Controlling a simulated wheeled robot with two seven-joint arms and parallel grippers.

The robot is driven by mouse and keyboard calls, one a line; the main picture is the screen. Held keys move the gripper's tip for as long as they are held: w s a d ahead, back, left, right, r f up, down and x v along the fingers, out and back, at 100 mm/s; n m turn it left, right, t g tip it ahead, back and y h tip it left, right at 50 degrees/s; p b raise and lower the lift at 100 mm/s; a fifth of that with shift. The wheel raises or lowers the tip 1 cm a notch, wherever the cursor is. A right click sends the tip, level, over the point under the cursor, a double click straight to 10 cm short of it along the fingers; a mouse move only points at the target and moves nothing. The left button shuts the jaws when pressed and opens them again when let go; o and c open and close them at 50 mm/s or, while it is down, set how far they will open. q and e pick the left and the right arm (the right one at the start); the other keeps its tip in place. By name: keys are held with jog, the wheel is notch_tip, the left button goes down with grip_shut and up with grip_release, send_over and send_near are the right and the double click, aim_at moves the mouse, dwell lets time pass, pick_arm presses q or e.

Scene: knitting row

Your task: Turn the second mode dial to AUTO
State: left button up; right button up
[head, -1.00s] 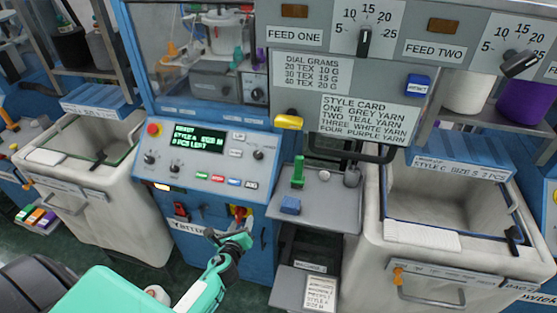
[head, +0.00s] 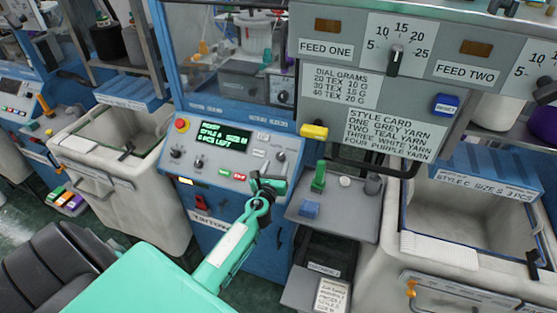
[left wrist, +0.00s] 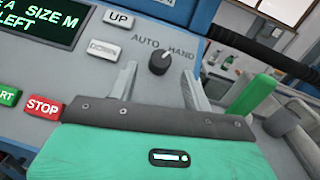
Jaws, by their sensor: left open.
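The mode dial is a black knob (left wrist: 160,62) on the grey control panel, between the printed words AUTO on its left and HAND on its right. Its pale mark appears to point up and right, toward HAND. In the head view the dial (head: 280,156) sits at the panel's right end. My left gripper (left wrist: 160,76) is open and empty. Its two grey fingers reach toward the panel, one on each side of the dial and slightly below it, apart from the knob. It also shows in the head view (head: 268,184). My right gripper is not in view.
UP (left wrist: 119,19) and DOWN (left wrist: 103,50) buttons lie left of the dial, with a red STOP button (left wrist: 43,107) lower left. A grey shelf (head: 345,228) with a green piece (head: 319,178) and blue block (head: 309,208) stands to the right. A yellow handle (head: 314,131) juts out above.

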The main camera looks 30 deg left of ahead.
aim_at(279, 160)
pick_arm(q)
jog(key=shift+x, duration=1.75)
jog(key=shift+c, duration=0.4)
jog(key=c, duration=0.9)
